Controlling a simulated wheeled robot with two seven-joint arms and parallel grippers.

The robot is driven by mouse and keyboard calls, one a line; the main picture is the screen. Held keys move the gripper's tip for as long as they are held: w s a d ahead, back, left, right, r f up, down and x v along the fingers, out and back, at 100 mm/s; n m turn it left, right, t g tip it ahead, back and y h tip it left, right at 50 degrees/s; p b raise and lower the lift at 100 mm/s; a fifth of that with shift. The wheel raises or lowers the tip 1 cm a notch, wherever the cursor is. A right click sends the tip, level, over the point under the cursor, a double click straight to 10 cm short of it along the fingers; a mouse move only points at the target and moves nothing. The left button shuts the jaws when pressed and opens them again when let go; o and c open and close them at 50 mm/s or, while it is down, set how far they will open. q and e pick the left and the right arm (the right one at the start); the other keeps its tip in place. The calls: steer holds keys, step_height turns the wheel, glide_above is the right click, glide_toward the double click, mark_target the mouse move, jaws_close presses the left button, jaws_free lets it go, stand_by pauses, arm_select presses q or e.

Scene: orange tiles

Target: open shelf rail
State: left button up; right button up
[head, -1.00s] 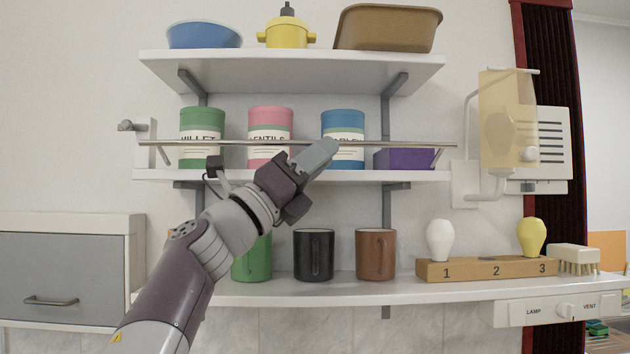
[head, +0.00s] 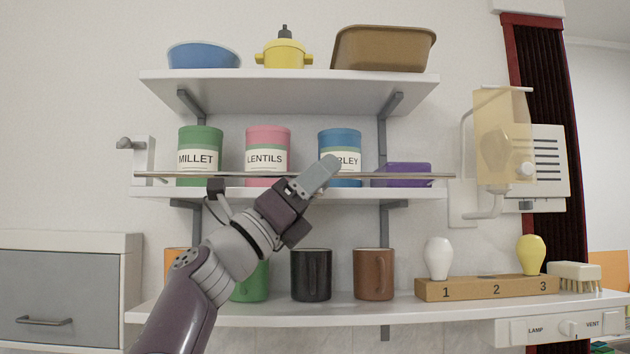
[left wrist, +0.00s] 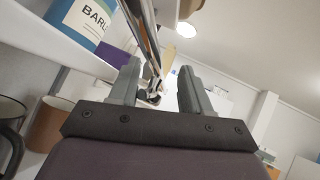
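The shelf rail (head: 400,176) is a thin metal bar across the front of the middle shelf (head: 350,193). It sits low, just above the shelf edge, in front of the canisters' lower parts. A grey knob (head: 124,143) is by its left end. My left gripper (head: 326,166) is at the rail, in front of the blue canister (head: 340,143). In the left wrist view the rail (left wrist: 145,40) runs between the spread fingers (left wrist: 160,72), closer to the left finger; whether they touch is unclear. My right gripper is not in view.
Mugs, including a black one (head: 311,275), and a bulb block (head: 480,290) stand on the shelf below.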

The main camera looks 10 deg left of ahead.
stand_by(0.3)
arm_select(q)
steer(key=shift+a+f, duration=0.15)
steer(key=shift+f, duration=0.1)
steer(key=b+v, duration=0.8)
steer(key=v, duration=0.4)
steer(key=shift+s, duration=0.15)
steer(key=shift+a, duration=0.15)
